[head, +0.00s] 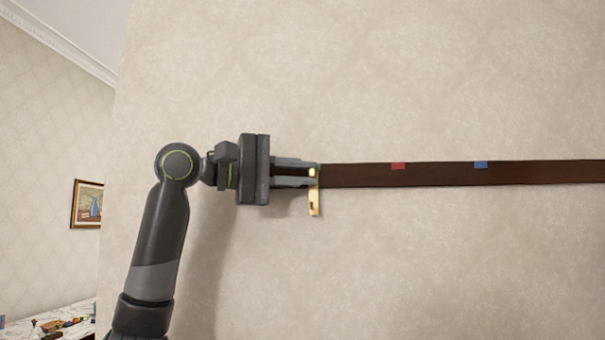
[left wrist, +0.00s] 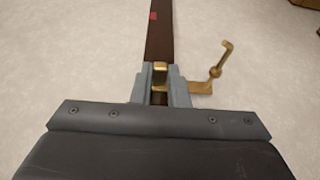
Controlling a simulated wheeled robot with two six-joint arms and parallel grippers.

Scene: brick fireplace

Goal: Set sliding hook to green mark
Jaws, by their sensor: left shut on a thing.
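The brass sliding hook (head: 314,196) sits on a dark brown rail (head: 440,174) fixed along the wall. My left gripper (head: 312,172) is shut on the hook's body at the left part of the visible rail. In the left wrist view the fingers (left wrist: 160,78) stand on both sides of the brass block, and the hook arm (left wrist: 218,62) sticks out to the right. A red mark (head: 398,166) and a blue mark (head: 480,164) are on the rail, right of the hook. No green mark can be made out; the gripper covers part of the rail. My right gripper is not in view.
The rail runs on past the right edge of the head view, with nothing on it but the marks. The wall (head: 420,270) below is bare. A framed picture (head: 88,204) and a cluttered surface (head: 62,322) are far left.

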